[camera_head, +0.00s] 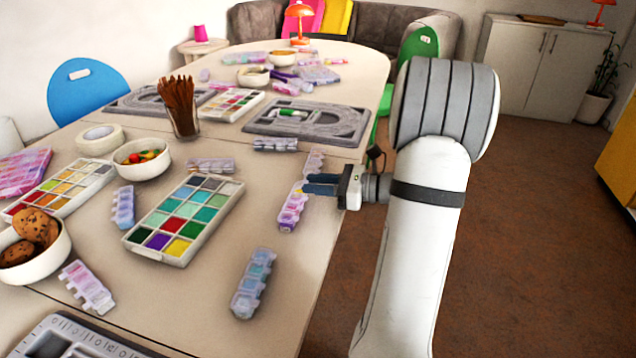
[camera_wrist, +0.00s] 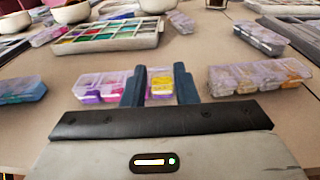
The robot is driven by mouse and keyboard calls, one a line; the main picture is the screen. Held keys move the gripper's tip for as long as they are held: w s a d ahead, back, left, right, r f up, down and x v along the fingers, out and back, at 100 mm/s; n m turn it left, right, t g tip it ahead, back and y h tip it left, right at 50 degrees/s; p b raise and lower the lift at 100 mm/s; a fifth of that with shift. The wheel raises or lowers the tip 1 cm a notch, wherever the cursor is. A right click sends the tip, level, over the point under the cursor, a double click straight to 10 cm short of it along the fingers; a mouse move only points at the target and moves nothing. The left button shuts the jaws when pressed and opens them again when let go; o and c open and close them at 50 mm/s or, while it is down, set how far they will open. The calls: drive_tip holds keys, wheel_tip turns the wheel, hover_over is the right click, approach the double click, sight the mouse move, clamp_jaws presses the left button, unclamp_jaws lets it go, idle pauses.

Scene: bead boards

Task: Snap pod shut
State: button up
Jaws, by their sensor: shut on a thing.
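A small clear bead pod with pink, purple and yellow beads (camera_head: 290,212) lies near the table's right edge. It also shows in the wrist view (camera_wrist: 98,87), crosswise in front of my gripper. My gripper (camera_head: 306,184) reaches in low from the right, over the table edge, at the pod's far end. In the wrist view its two dark fingers (camera_wrist: 160,86) stand on either side of the end compartment with yellow beads, shut on it. The fingers hide part of the pod. I cannot tell whether each of its lids is fully down.
Another pod (camera_head: 314,162) lies just beyond my gripper, and one with blue beads (camera_head: 253,283) lies nearer. A bead tray (camera_head: 158,254) is to the left. A grey board (camera_head: 262,124) lies further back. Bare table is around the pod.

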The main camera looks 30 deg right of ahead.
drive_tip(key=shift+f, duration=0.1)
idle(0.3)
drive_tip(key=o, duration=0.7)
drive_tip(key=shift+c, duration=0.2)
drive_tip(key=p+v, duration=0.1)
drive_tip(key=v, duration=0.6)
drive_tip(key=shift+s+d+p, duration=0.3)
drive_tip(key=shift+p, duration=0.1)
